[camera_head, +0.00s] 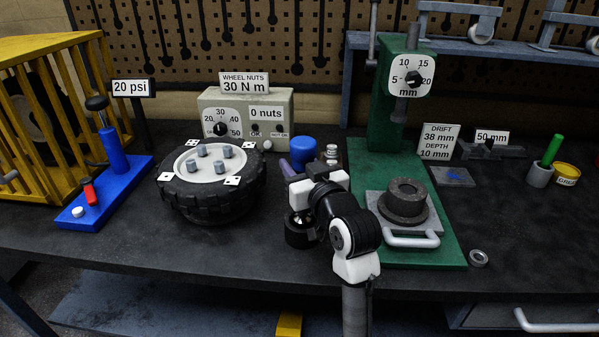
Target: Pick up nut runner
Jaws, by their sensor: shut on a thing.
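My gripper (312,180) is in the middle of the bench, between the wheel and the green press. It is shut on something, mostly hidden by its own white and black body. A blue rounded top with a greyish-purple part (302,150) shows just behind the jaws. This appears to be the nut runner, but its lower part is hidden. I cannot tell whether it is clear of the bench.
The wheel (208,192) with several studs lies to the left, before the 30 N m box (245,117). The green press (385,140) stands close on the right, a dark ring-shaped part on its base. A small ring (478,258) lies near the front edge.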

